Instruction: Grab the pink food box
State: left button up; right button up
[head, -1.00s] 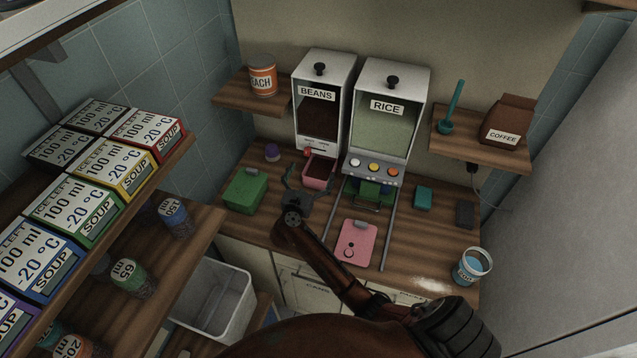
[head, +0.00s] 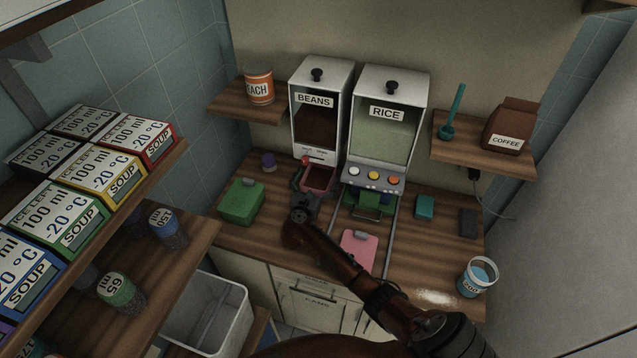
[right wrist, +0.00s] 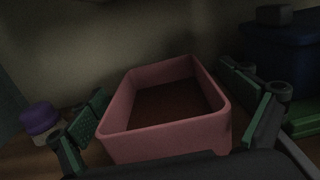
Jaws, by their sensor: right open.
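The pink food box (head: 318,181) is an open, lidless box under the beans dispenser (head: 318,127), with dark brown contents inside. In the right wrist view the pink box (right wrist: 165,137) fills the middle. My right gripper (head: 305,188) reaches it from the front in the head view. Its two green-padded fingers (right wrist: 170,112) are open, one on each side of the box, with a visible gap at the left. I cannot tell whether the right finger touches the wall. My left gripper is not in view.
A pink lid (head: 359,250) lies on the counter to the right. A green box (head: 242,203) stands left. The rice dispenser (head: 388,130) stands right, with a green box (head: 368,205) between rails before it. A purple-capped jar (right wrist: 40,120) is left of the pink box.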

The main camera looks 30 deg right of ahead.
jog(key=shift+c, duration=0.5)
jog(key=shift+w+d, duration=0.1)
jog(key=c, duration=1.4)
jog(key=shift+r, duration=0.1)
